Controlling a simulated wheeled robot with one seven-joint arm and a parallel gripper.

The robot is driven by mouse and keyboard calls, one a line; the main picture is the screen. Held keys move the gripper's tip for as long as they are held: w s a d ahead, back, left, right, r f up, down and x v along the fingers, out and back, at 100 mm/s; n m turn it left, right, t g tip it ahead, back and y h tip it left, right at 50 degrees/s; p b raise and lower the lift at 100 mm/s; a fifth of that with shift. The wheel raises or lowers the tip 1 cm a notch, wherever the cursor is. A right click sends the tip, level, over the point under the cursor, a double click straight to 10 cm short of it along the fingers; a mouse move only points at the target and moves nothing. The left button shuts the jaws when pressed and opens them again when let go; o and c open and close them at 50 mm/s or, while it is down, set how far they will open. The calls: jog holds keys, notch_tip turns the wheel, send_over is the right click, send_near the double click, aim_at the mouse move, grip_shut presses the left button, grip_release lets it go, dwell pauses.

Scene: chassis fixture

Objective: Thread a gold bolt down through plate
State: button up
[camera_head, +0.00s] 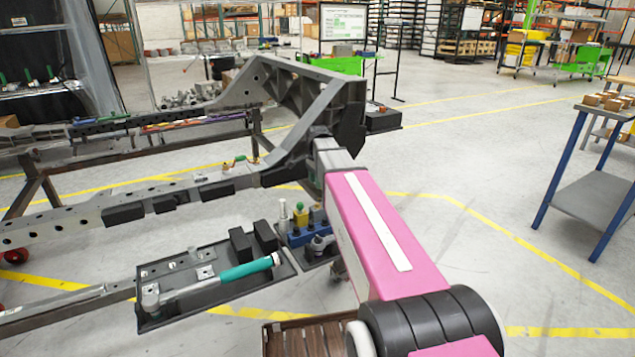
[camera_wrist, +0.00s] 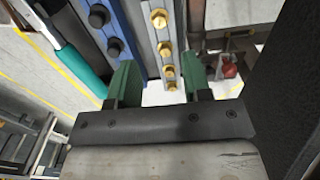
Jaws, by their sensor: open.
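Several gold bolts (camera_wrist: 164,48) stand in a row in a light metal strip (camera_wrist: 150,40) in the wrist view. My gripper (camera_wrist: 161,80) is open, with one green finger on each side of the lower end of this row. Nothing shows gripped between the fingers, and I cannot tell whether they touch a bolt. In the head view my pink arm hides the gripper. The grey chassis frame (camera_head: 235,95) stands at the left and centre. I cannot tell which part is the task's plate.
A blue strip with black bolts (camera_wrist: 100,17) lies left of the gold row. A black tray (camera_head: 240,295) holds a teal-handled wrench (camera_head: 245,270) and small metal pieces. A blue-legged table (camera_head: 590,185) stands at the right, with open floor between.

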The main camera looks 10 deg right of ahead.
aim_at(317, 204)
jog(key=shift+f, duration=2.9)
jog(key=shift+f, duration=0.35)
jog(key=shift+f, duration=1.8)
jog(key=shift+r, duration=0.25)
grip_shut()
jog(key=shift+r, duration=0.1)
